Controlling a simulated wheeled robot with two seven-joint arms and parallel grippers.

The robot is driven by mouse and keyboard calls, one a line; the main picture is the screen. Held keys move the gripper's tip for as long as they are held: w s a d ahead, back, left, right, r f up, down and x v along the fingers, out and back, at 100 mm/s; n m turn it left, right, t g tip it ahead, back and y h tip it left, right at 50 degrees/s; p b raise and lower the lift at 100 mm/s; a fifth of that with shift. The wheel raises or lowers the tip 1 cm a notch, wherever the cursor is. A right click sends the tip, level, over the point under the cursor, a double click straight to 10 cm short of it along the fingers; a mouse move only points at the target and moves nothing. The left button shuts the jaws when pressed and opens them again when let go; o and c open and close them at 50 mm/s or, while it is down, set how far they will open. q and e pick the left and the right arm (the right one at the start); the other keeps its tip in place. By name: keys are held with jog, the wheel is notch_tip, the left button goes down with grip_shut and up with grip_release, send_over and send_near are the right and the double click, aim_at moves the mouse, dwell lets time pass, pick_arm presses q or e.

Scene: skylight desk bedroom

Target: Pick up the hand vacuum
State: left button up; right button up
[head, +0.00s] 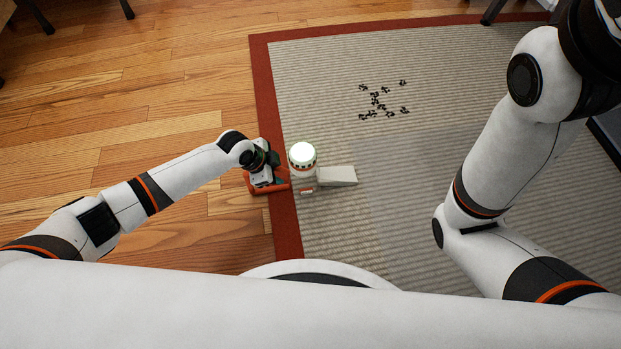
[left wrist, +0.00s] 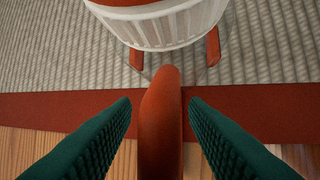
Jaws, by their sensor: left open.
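The hand vacuum (head: 338,176) lies on the rug near its left border, white and orange, with its pale nozzle pointing right. Its round white end is brightly lit. In the left wrist view its white ribbed body (left wrist: 178,28) is at the top, and its orange handle (left wrist: 160,110) runs down the middle. My left gripper (head: 267,178) is at the vacuum's left side. In the left wrist view its green fingers (left wrist: 160,104) are open, one on each side of the handle, with gaps between. My right gripper is out of view; only my right arm shows.
The grey rug (head: 440,150) has a red border over a wood floor (head: 110,120). Several small dark bits (head: 380,100) are scattered on the rug beyond the vacuum. Dark furniture legs (head: 42,17) stand at the top edge. The rug right of the vacuum is clear.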

pick_arm(q)
grip_shut()
jog(key=shift+d+r, duration=0.1)
jog(key=shift+r, duration=0.05)
